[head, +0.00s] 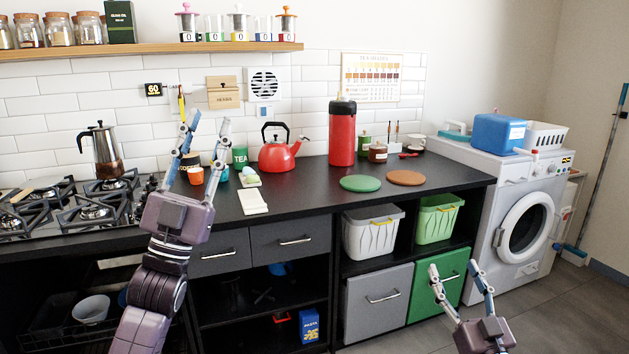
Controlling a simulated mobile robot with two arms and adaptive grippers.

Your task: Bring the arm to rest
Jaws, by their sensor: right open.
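My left gripper (210,118) is raised in the left half of the head view, with its fingers pointing up and spread apart. It is open, with nothing held between the fingertips. It shows in front of the counter (310,184) and the tiled wall, and hides part of the small items near the hob. My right gripper (453,267) is low at the bottom right, with its fingers up and apart. It is open and empty, in view in front of the green cabinet door (437,291) and the floor.
A gas hob (62,215) with a moka pot (102,150) is on the left. A red kettle (276,154), a red flask (342,136) and two round mats stand along the counter. A washing machine (522,228) is at right. Open floor (575,300) lies at the lower right.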

